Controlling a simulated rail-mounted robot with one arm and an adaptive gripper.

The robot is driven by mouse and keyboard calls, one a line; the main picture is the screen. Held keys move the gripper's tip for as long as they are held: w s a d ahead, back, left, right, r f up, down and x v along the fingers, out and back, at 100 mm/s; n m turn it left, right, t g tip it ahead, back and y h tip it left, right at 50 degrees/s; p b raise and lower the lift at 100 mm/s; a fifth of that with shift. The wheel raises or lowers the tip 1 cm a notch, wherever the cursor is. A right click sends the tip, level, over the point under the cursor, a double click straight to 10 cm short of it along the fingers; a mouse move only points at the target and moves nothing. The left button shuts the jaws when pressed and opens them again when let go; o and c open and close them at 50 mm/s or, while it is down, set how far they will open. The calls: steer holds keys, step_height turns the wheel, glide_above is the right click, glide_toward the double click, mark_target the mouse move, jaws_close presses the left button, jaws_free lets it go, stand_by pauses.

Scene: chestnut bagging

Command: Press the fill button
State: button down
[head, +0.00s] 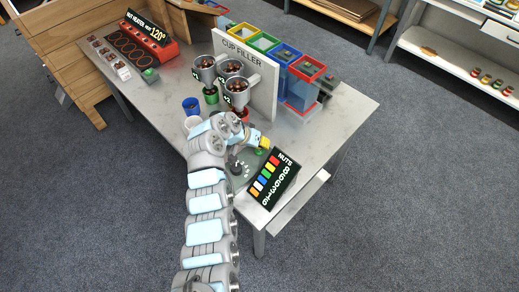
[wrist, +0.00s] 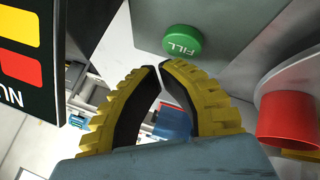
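The green fill button (wrist: 183,41), marked FILL, shows in the wrist view on a grey surface, just beyond my gripper's tips and slightly to their right. My gripper (wrist: 161,66) has curved yellow fingers with black inner pads. Its tips are together or nearly so, with nothing held between them. A gap seems to remain between the tips and the button. In the head view, the yellow fingers of my gripper (head: 264,142) are low over the table beside a small green spot (head: 259,152), probably the button.
The cup filler panel (head: 262,75) stands behind my gripper, with several nut-filled hoppers (head: 237,92) at its front. A red spout (wrist: 285,120) is close on the right in the wrist view. The NUTS display (head: 273,178) stands near the table's front corner.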

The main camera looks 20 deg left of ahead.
mark_target(263, 150)
steer(key=shift+r+p, duration=1.2)
steer(key=shift+r, duration=1.35)
